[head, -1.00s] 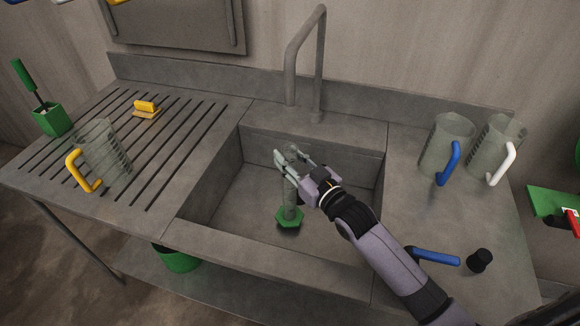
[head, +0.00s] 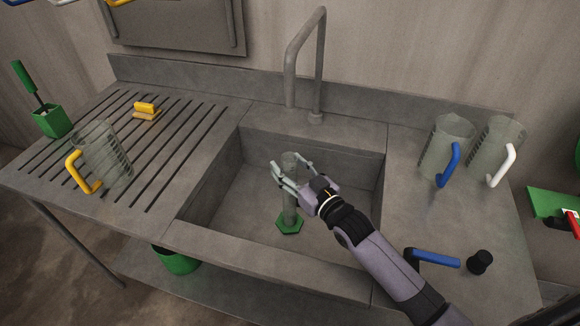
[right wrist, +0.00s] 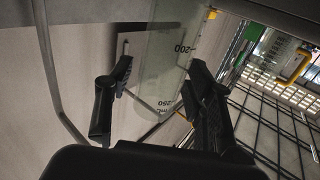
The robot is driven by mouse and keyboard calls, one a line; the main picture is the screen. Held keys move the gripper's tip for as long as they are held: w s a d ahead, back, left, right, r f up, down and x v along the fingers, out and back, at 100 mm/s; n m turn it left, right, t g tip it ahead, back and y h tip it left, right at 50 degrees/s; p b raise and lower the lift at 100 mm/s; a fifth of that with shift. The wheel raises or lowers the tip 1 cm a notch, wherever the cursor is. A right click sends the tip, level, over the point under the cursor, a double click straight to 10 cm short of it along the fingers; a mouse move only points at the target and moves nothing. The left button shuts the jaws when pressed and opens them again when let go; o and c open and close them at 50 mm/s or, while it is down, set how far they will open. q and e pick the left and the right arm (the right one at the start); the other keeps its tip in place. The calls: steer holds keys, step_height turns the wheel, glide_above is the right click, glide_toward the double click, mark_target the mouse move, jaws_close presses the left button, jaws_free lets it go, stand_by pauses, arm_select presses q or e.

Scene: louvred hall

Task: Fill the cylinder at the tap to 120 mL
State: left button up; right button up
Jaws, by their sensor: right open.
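The clear measuring cylinder (head: 290,208) with a green hexagonal base (head: 290,227) stands upright on the sink floor. My right gripper (head: 281,168) is open, its fingers apart around the upper part of the cylinder. In the right wrist view the cylinder's clear wall (right wrist: 160,62), with marks 200 and 250, shows between the open fingers (right wrist: 158,85). I cannot make out a water level. The grey tap (head: 319,62) arches over the back of the sink, its spout end behind the cylinder in the picture. No stream shows. My left gripper is out of view.
A blue lever (head: 434,258) and a black knob (head: 480,262) are on the right counter near my right arm. Clear jugs with blue (head: 452,160) and white (head: 503,166) handles stand behind. A yellow-handled jug (head: 84,172), sponge (head: 146,108) and green brush holder (head: 52,121) are left.

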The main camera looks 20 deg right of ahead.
steer(key=shift+r, duration=0.15)
steer(key=shift+s+d, duration=0.1)
steer(key=shift+s, duration=0.2)
steer(key=b+v, duration=0.1)
steer(key=v, duration=1)
steer(key=shift+s, duration=0.25)
